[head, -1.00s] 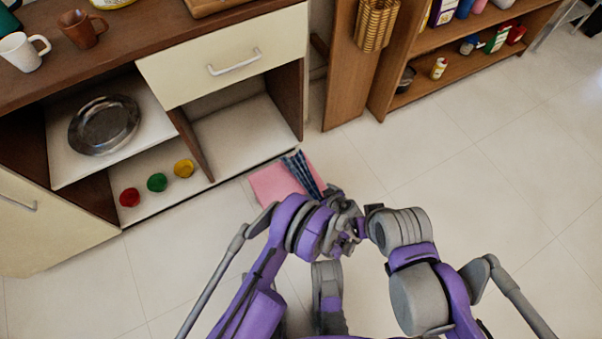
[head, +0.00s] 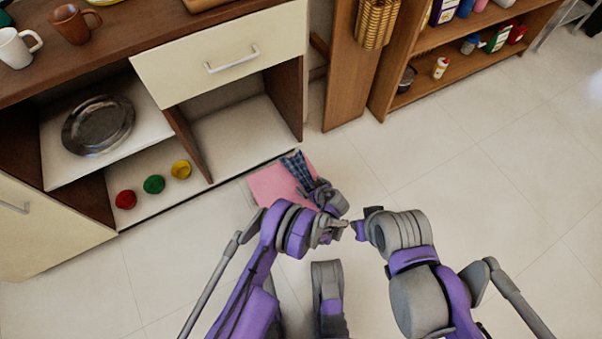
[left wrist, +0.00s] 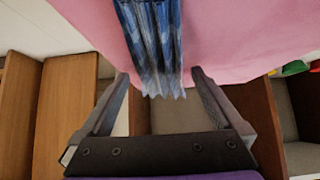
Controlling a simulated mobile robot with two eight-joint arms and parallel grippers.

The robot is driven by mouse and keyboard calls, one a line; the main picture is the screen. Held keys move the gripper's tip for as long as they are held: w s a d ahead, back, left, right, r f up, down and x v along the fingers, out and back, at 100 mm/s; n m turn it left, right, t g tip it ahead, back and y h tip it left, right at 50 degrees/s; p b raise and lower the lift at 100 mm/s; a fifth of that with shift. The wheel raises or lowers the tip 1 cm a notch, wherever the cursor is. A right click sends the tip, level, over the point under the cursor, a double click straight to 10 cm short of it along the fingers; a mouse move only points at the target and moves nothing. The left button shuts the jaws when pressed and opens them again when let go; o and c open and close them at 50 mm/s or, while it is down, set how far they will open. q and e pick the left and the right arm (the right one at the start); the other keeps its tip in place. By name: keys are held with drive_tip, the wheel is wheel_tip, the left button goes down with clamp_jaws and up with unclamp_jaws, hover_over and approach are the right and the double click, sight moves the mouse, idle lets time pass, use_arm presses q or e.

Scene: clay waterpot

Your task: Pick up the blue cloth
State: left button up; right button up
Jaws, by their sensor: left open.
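The blue cloth (head: 295,165), dark and pleated with a checked pattern, lies on the edge of a pink flat thing (head: 268,186) by the cabinet's foot. My left gripper (head: 322,190) is at the cloth's near end and covers part of it. In the left wrist view, the cloth (left wrist: 150,40) hangs down between the two spread fingers of my left gripper (left wrist: 160,76), with a gap on each side. The pink thing (left wrist: 225,35) fills the top behind it. My right gripper (head: 357,230) is beside my left wrist; its jaws are too unclear to judge.
A cabinet with a drawer (head: 222,60) and open shelves stands at the left, holding a metal plate (head: 98,124) and red, green and yellow small things (head: 154,184). A wooden shelf (head: 440,75) with bottles stands at the back right. The tiled floor (head: 480,190) at right is clear.

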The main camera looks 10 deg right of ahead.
use_arm(q)
drive_tip(key=c, duration=1.4)
drive_tip(key=shift+r, duration=0.15)
